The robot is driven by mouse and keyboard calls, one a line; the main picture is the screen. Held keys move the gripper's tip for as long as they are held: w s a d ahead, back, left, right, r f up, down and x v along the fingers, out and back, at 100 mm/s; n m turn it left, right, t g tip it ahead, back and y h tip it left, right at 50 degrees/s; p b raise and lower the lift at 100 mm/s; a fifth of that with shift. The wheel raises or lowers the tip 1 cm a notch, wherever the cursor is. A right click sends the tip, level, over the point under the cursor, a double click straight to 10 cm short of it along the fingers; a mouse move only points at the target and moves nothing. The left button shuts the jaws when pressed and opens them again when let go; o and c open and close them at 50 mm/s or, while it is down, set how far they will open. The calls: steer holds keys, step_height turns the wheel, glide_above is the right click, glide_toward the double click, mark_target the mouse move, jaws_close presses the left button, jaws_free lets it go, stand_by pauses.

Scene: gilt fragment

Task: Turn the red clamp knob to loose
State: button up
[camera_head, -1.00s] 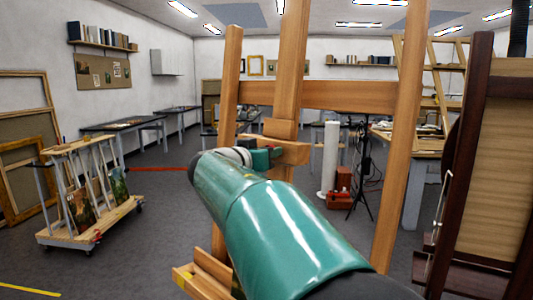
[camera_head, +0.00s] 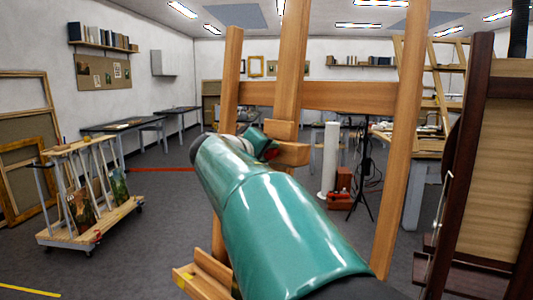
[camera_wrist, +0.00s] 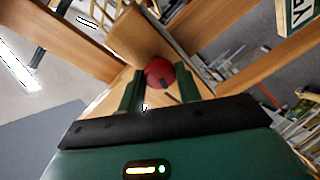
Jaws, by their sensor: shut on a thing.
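The red clamp knob (camera_wrist: 159,72) is between the two green fingers of my gripper (camera_wrist: 160,88) in the wrist view, with a dark mark on its face. My gripper is shut on it. In the head view a small part of the red knob (camera_head: 272,155) shows at the front of the wooden easel's clamp block (camera_head: 291,155). My gripper (camera_head: 262,145) is tilted there, and my green arm hides the lower part of the easel (camera_head: 320,95). I cannot read the knob's setting.
A wooden ledge (camera_head: 205,272) sticks out low on the easel. A dark wooden frame (camera_head: 455,170) stands close on the right. A cart with paintings (camera_head: 110,225) stands on the left. A tripod (camera_head: 362,175) and a white column (camera_head: 329,160) stand behind the easel.

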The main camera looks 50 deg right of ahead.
steer(key=n+g, duration=0.1)
steer(key=n, duration=0.4)
steer(key=n+g, duration=0.1)
steer(key=n, duration=0.3)
steer(key=n+g, duration=0.1)
steer(key=n, duration=0.4)
steer(key=shift+w+n+g+y, duration=0.2)
steer(key=shift+n+g+y, duration=0.1)
steer(key=shift+y, duration=0.1)
steer(key=n+g, duration=0.1)
steer(key=n, duration=0.3)
steer(key=shift+a+n, duration=0.1)
steer(key=shift+n, duration=0.2)
steer(key=o, duration=1)
steer(key=shift+c, duration=0.2)
steer(key=v, duration=1.3)
steer(key=shift+a, duration=0.45)
